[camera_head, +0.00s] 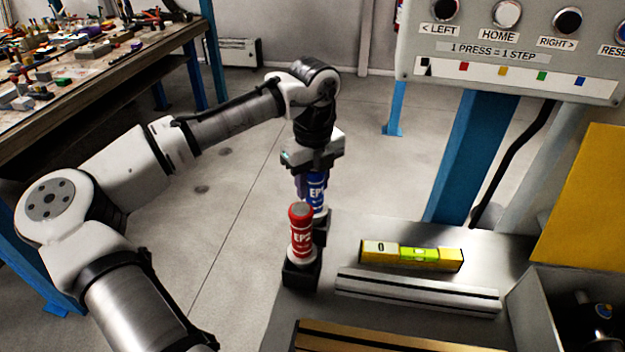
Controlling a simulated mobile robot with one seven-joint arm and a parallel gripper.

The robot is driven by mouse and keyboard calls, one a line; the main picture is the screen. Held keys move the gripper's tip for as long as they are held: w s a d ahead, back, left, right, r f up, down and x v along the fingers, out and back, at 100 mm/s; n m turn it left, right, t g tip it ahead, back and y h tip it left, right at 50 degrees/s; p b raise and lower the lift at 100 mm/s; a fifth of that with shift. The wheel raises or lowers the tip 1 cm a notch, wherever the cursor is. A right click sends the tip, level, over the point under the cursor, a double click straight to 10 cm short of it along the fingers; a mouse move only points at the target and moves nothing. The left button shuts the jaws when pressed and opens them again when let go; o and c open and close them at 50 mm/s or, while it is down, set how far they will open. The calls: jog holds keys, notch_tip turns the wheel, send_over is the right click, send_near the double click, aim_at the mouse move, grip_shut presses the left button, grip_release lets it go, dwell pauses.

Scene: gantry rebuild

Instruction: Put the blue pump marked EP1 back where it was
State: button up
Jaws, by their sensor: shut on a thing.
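The blue pump marked EP (316,188), its digit not clearly readable, is upright in my gripper (312,172), which is shut on its upper part. The pump hangs at the left edge of the grey bench top, behind a red pump (300,235). Its lower end is partly hidden by the red pump. A black holder (321,228) shows just below the blue pump; I cannot tell whether the pump sits in it or is above it. The red pump, which looks marked EP2, stands upright in a nearer black holder (301,275).
On the bench top (345,235) lie a yellow level (411,256), a silver rail (416,291) and a gold-coloured bar (380,338). A grey bin (535,305) is at right. A button panel (515,50) hangs above. A cluttered workbench (95,75) stands at left; open floor lies between.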

jog(key=shift+f, duration=0.55)
jog(key=o, duration=1.1)
notch_tip(320, 180, up, 13)
jog(key=shift+d+r+b, duration=0.1)
jog(key=shift+r+b, duration=0.05)
jog(key=shift+b, duration=0.95)
